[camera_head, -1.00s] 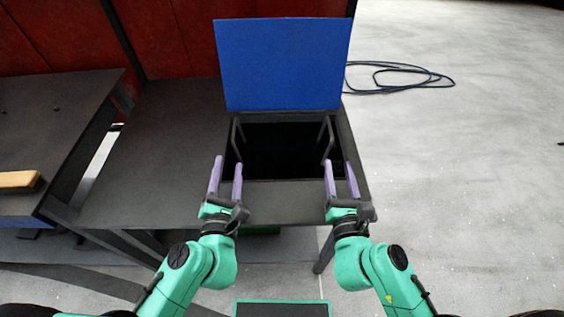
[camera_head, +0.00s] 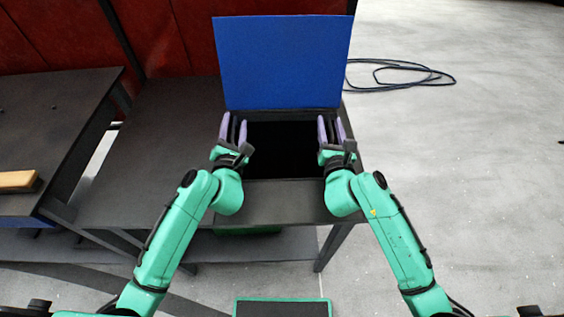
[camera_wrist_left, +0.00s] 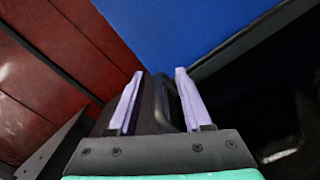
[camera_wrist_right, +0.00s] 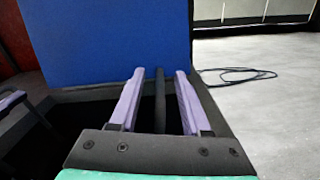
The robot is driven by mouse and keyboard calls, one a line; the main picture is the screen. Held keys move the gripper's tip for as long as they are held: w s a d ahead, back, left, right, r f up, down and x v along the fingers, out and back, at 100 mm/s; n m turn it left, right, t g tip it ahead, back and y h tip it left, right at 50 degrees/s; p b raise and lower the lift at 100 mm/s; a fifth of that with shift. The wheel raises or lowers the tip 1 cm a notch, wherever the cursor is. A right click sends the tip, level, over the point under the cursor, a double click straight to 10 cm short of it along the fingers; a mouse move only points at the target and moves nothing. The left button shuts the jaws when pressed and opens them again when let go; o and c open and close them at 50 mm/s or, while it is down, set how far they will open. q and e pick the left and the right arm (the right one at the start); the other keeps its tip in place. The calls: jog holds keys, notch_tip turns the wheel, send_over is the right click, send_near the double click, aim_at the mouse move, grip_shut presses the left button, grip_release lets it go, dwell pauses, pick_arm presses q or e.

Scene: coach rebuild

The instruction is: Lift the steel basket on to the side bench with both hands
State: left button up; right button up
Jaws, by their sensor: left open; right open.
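The steel basket sits down in the dark opening (camera_head: 282,155) of the bench; its body is too dark to make out. My left gripper (camera_head: 233,128) is open at the opening's left side, with the basket's left handle (camera_wrist_left: 172,104) between its fingers in the left wrist view. My right gripper (camera_head: 330,130) is open at the right side, with the right handle (camera_wrist_right: 160,98) between its fingers in the right wrist view. Neither gripper is closed on its handle. A separate dark side bench (camera_head: 62,110) stands at the far left.
A blue raised lid (camera_head: 282,62) stands upright behind the opening. Flat dark bench top (camera_head: 160,130) lies left of it. A wooden-handled brush (camera_head: 18,181) lies on the side bench. A dark cable (camera_head: 400,75) is coiled on the floor at right. Red panels (camera_head: 50,35) stand behind.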

pick_arm(q)
grip_shut()
pick_arm(e)
grip_shut()
pick_arm(q)
jog(key=shift+a, duration=0.1)
jog(key=shift+a, duration=0.2)
pick_arm(e)
jog(key=shift+d+f, duration=0.1)
jog(key=shift+d, duration=0.15)
dwell(0.5)
